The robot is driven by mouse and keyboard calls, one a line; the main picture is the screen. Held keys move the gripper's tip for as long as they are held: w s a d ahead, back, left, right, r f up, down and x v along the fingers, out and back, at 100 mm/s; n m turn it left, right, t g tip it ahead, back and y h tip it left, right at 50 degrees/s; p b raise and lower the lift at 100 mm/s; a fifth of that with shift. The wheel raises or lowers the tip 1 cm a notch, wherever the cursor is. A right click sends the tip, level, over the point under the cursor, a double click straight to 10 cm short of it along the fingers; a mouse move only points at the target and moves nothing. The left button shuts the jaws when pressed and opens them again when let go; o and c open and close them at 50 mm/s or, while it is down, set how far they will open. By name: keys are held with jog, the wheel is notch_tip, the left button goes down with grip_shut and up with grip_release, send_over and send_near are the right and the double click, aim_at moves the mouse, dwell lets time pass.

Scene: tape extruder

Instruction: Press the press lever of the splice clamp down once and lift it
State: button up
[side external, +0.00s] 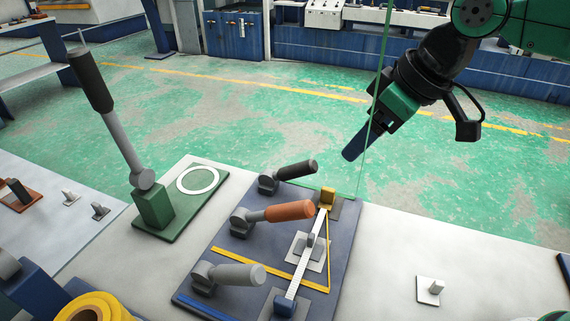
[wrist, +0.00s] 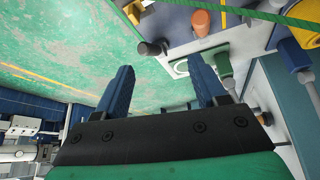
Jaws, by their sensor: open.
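A dark blue board (side external: 225,260) on the table carries three levers: a black-handled one (side external: 297,169), an orange-handled one (side external: 288,211) and a grey-handled one (side external: 240,274). A tall lever with a black grip (side external: 92,80) stands tilted on a green block (side external: 154,207) to the left. I cannot tell by looks which is the splice clamp's press lever. My gripper (side external: 350,155) is above and behind the board, apart from every lever. In the wrist view its two blue fingers (wrist: 160,65) are spread and empty. The orange handle also shows there (wrist: 200,22).
A white strip (side external: 302,267) runs along the board's right part between a yellow block (side external: 327,197) and a blue block (side external: 284,305). A yellow roll (side external: 95,307) is at the front left. A thin green line (side external: 374,105) passes near my gripper. The white table right of the board is mostly clear.

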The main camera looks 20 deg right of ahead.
aim_at(304, 202)
jog(key=a+n, duration=0.1)
jog(key=a, duration=0.1)
jog(key=a+n+g, duration=0.1)
jog(key=a, duration=0.1)
jog(key=a+n, duration=0.1)
jog(key=a, duration=0.1)
jog(key=shift+w+a+f+y, duration=0.35)
jog(key=shift+f+y, duration=0.05)
jog(key=shift+g, duration=0.3)
notch_tip(304, 202, down, 6)
jog(key=shift+a+f, duration=0.1)
jog(key=shift+f, duration=0.1)
jog(key=shift+x, duration=2.9)
jog(key=shift+s, duration=0.1)
grip_shut()
